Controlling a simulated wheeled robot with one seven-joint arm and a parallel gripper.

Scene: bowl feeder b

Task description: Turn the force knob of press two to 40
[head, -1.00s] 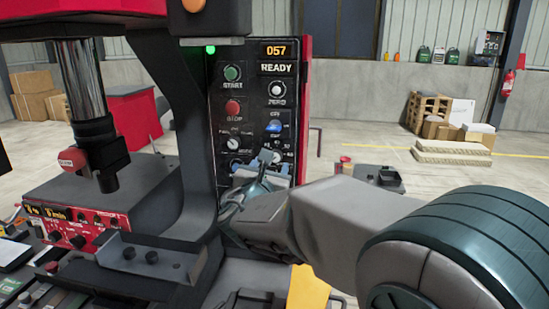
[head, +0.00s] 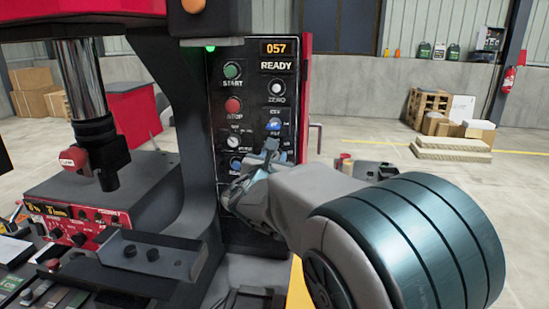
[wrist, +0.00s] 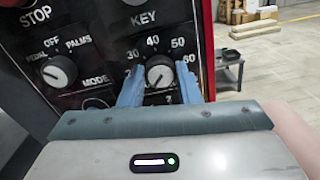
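The force knob (wrist: 160,73) is a small round dial with a white face mark, ringed by numbers including 30, 40, 50 and 60, in the middle of the wrist view. The mark's exact setting is hard to read. My gripper (wrist: 159,78) is open, with one blue finger on each side of the knob; I cannot tell whether they touch it. In the head view my gripper (head: 270,152) is at the lower part of the black control panel (head: 255,105) and hides the force knob.
The mode knob (wrist: 58,71) is left of my gripper. Start (head: 232,70), stop (head: 233,105) and zero (head: 276,88) buttons and a blue key switch (head: 273,125) sit above. The dark press frame (head: 185,110) stands left of the panel.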

